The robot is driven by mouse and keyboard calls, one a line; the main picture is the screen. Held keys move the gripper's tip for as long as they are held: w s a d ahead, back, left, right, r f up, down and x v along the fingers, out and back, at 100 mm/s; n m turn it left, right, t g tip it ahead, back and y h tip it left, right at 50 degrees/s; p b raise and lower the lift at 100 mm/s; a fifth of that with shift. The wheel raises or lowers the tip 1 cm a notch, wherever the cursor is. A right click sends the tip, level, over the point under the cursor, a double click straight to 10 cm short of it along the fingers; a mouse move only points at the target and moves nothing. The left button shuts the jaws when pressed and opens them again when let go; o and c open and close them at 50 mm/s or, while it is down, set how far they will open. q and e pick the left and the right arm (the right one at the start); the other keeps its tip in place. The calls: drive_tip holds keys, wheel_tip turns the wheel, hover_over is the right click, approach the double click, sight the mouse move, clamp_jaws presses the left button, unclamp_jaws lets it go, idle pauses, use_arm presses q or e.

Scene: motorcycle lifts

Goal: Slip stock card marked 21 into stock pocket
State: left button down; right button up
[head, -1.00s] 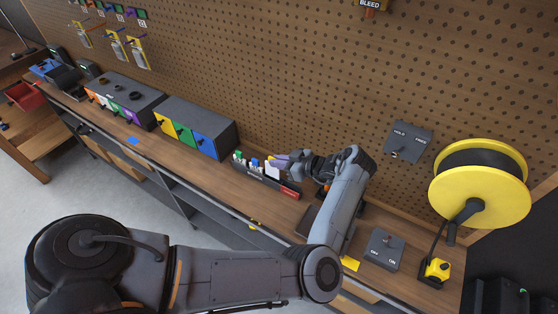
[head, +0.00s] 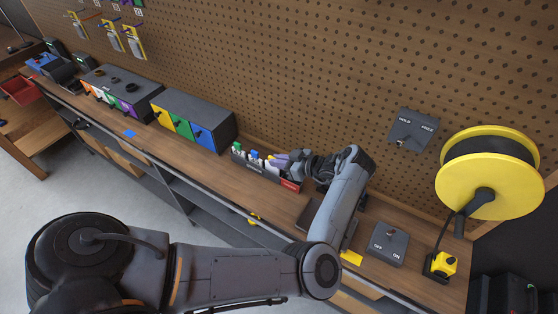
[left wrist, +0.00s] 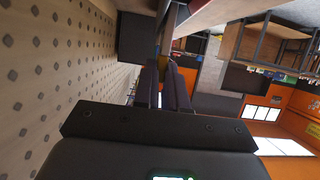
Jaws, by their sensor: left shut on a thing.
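My left gripper (head: 275,161) is at the right half of a low dark rack (head: 264,176) with a red right end, on the bench by the pegboard. It is shut on a thin pale piece that looks like the stock card. Its mark cannot be read, and the fingers hide most of it. The card's lower part seems to be at or behind the rack's front; I cannot tell whether it is inside a pocket. Several small white, blue and green pieces stand in the rack's left part. In the left wrist view my left fingers (left wrist: 165,87) are close together. My right gripper is not in view.
A drawer block with yellow, green and blue fronts (head: 202,138) stands left of the rack. A grey switch box (head: 387,243) and a yellow reel (head: 492,205) are to the right. The pegboard (head: 300,70) rises close behind. Some bench top is bare in front of the rack.

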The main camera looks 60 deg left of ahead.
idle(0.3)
use_arm(q)
drive_tip(key=c, duration=1.1)
unclamp_jaws()
